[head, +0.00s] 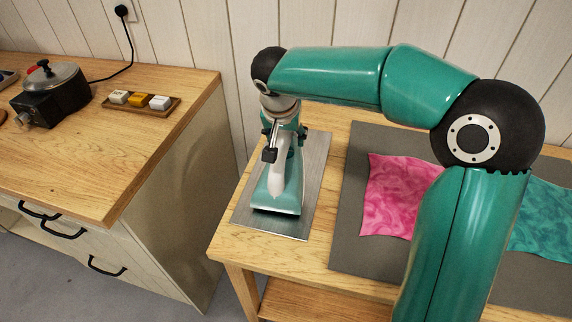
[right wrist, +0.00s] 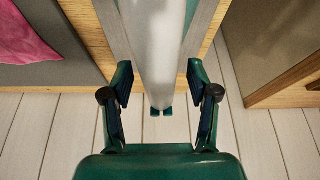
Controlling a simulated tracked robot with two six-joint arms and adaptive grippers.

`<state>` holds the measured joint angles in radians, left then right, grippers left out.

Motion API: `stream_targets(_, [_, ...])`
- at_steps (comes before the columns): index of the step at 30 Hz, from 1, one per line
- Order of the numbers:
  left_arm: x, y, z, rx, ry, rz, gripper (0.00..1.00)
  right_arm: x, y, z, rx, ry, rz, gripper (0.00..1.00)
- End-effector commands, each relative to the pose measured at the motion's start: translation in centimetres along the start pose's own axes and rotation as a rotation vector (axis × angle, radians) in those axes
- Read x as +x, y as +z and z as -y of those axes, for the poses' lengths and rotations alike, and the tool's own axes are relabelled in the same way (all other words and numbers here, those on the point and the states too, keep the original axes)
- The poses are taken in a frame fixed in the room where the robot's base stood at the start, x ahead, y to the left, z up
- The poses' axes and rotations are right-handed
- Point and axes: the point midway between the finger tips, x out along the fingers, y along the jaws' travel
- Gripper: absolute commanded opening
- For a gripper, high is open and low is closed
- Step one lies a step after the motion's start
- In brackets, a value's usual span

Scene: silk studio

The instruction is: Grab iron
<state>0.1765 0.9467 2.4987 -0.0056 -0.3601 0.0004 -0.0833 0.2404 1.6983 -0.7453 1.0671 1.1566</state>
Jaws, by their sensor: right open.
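The iron (head: 277,190), with a teal base and a pale handle, stands on a grey metal plate (head: 315,165) at the left end of the wooden table. My right gripper (head: 283,148) is directly above the iron, pointing down. In the right wrist view my right gripper (right wrist: 157,88) is open, with one finger on each side of the iron's pale handle (right wrist: 154,45). The fingers look apart from the handle. The arm hides part of the iron's far end in the head view. My left gripper is not in view.
A grey mat (head: 352,225) with a pink cloth (head: 393,195) and a teal cloth (head: 540,215) lies right of the plate. A wooden cabinet (head: 130,140) stands left across a gap, bearing a dark pot-like device (head: 50,95) and a small tray of blocks (head: 125,108).

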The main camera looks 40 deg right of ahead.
Motion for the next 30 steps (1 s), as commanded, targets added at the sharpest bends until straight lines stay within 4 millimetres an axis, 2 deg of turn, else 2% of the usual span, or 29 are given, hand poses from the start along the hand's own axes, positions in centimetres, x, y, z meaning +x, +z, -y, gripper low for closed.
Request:
stream_targets(7, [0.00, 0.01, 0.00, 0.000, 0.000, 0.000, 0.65, 0.22, 0.00, 0.01, 0.000, -0.001, -0.001, 0.60])
stream_targets(18, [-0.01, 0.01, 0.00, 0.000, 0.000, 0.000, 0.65, 0.18, -0.01, 0.01, 0.000, -0.001, 0.000, 0.00])
stream_targets(30, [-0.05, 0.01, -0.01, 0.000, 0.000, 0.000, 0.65, -0.07, -0.23, 0.07, 0.002, -0.006, -0.006, 0.00])
